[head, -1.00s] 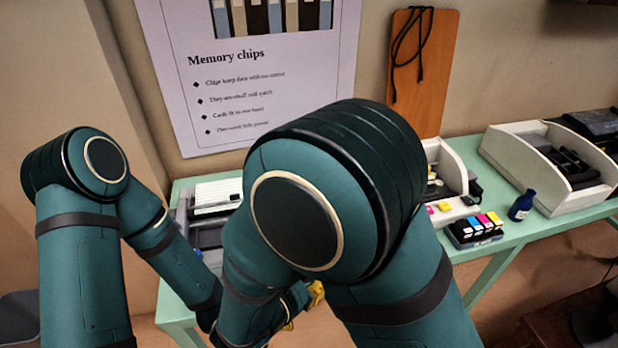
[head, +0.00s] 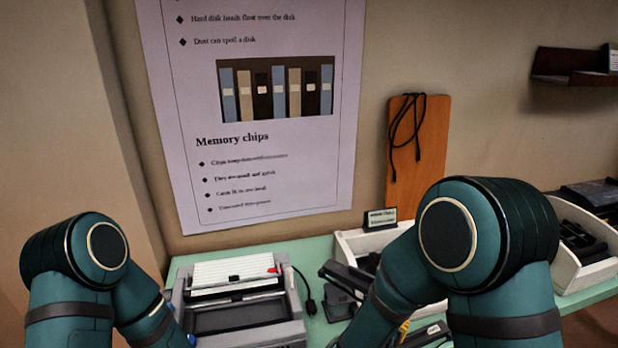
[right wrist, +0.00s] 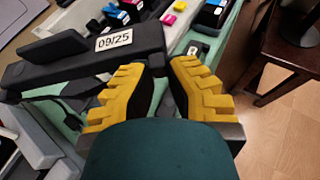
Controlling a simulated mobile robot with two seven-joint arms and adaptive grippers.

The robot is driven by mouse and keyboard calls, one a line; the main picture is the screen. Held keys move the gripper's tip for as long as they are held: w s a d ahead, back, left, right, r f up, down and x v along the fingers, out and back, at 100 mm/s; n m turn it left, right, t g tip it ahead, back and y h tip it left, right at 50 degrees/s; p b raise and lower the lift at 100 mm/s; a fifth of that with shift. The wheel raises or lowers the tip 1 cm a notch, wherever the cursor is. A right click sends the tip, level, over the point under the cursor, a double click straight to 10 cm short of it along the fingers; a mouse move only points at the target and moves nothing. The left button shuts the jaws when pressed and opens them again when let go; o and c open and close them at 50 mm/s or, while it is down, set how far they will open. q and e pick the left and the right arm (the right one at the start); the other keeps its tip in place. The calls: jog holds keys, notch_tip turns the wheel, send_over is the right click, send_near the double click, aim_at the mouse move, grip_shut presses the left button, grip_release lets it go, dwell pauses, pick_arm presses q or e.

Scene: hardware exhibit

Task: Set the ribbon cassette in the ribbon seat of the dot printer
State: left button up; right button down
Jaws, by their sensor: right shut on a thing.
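The ribbon cassette (right wrist: 70,62) is a long black bar with a white "09/25" label. In the right wrist view it lies across the tips of my right gripper's yellow fingers (right wrist: 160,75), which are shut on it near its labelled end. Its other end reaches far to the left. The dot printer (head: 298,330) is grey with white paper at its back, at lower centre-left in the head view. A dark open recess (head: 240,316) shows in its top. The left gripper is out of frame.
A white tray or housing stands behind my right arm, with a small sign (head: 380,218). Coloured ink cartridges (right wrist: 168,19) show beyond the cassette in the right wrist view.

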notch_tip(320, 180, up, 8)
jog(key=n+t+y, duration=0.2)
jog(key=n+y, duration=0.2)
jog(key=y, duration=0.1)
jog(key=shift+w+f+n+t, duration=0.2)
jog(key=shift+n+t, duration=0.1)
jog(key=shift+n, duration=0.1)
